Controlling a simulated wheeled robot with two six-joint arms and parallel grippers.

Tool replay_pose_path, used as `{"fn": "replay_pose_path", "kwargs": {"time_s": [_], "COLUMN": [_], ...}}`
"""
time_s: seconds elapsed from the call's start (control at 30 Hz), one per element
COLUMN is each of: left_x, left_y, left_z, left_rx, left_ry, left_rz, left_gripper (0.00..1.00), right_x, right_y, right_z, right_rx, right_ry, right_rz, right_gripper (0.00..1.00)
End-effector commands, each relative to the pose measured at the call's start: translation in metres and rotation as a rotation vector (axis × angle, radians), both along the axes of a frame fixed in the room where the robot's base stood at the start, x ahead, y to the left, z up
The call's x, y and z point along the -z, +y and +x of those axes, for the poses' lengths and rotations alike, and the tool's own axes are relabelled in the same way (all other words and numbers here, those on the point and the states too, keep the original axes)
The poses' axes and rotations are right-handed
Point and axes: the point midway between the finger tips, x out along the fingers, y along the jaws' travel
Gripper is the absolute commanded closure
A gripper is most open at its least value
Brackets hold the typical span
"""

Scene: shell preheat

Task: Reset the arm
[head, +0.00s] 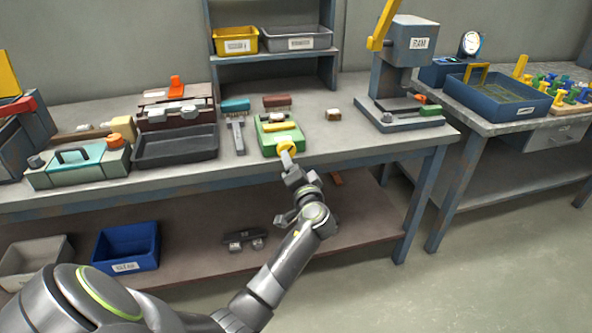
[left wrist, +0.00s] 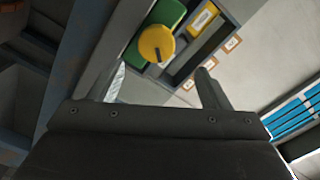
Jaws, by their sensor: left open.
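My left arm (head: 285,275) reaches up from the lower left to the front edge of the workbench (head: 345,145). My left gripper (head: 287,158) is at that edge, just in front of a green device (head: 270,138) with a round yellow knob (head: 286,146). In the left wrist view the two fingers of the left gripper (left wrist: 161,68) stand apart with nothing between them. The yellow knob (left wrist: 157,43) shows beyond the fingertips. Whether a finger touches the knob I cannot tell. My right gripper is not in view.
A black tray (head: 175,147), a teal box (head: 78,165) and a grey caliper-like tool (head: 238,135) lie left of the green device. A press (head: 405,70) labelled RAM stands to the right. A lower shelf holds a blue bin (head: 125,247). The floor at right is clear.

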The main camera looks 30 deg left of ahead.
Motion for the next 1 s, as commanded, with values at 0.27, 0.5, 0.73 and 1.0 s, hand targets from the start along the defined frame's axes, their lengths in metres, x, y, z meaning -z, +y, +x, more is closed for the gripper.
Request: {"fn": "replay_pose_path", "kwargs": {"time_s": [0.27, 0.5, 0.73, 1.0], "left_x": [-0.001, 0.020, 0.156, 0.325], "left_y": [0.000, 0.000, -0.006, -0.026], "left_z": [0.000, -0.001, -0.032, -0.153], "left_rx": [-0.001, 0.018, 0.132, 0.194], "left_ry": [-0.001, 0.046, 0.316, 0.607], "left_rz": [0.001, -0.020, -0.201, -0.531], "left_gripper": [0.29, 0.29, 0.29, 0.29], "right_x": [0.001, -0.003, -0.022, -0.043], "right_y": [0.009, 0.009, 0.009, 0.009], "right_z": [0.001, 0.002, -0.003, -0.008], "right_rx": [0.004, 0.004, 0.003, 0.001], "right_ry": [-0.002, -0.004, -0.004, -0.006], "right_rz": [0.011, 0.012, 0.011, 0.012], "right_gripper": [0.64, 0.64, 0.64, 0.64]}}
